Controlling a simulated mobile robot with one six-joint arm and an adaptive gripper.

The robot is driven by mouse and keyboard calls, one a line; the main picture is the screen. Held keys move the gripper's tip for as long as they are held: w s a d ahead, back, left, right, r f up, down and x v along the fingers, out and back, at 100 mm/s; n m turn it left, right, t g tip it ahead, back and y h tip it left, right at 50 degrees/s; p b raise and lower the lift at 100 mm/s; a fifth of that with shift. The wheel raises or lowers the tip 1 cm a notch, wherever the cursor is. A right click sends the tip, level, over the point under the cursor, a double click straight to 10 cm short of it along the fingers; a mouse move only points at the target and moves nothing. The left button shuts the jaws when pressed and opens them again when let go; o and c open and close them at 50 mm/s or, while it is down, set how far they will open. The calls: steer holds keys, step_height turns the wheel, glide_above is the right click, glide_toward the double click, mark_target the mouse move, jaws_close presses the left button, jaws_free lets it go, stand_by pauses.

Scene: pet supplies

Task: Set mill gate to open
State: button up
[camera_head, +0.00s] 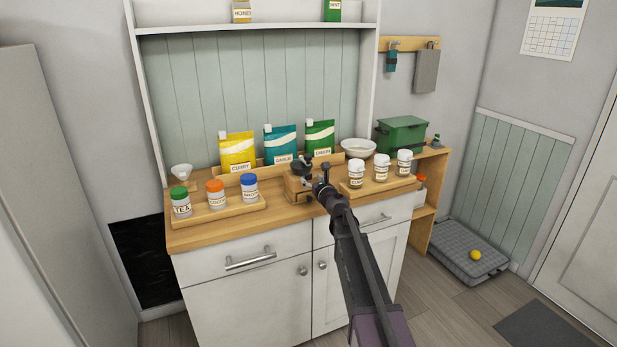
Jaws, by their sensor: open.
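A small wooden mill (293,187) with a dark top stands near the front middle of the wooden counter top (215,236). My arm reaches up from the lower right, and my gripper (318,187) is at the mill's right side, very close to it. The jaws are open with nothing seen between them. The gripper hides part of the mill's right side. I cannot make out the mill's gate or its position, and I cannot tell whether the gripper touches the mill.
A tray (228,212) of lidded jars is left of the mill; another tray (378,190) of white-lidded jars is right. Yellow (237,150), teal (281,144) and green (320,137) pouches stand behind. A white bowl (358,148) and green box (402,134) are at back right.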

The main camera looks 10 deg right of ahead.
mark_target(309, 176)
steer(key=shift+x, duration=1.5)
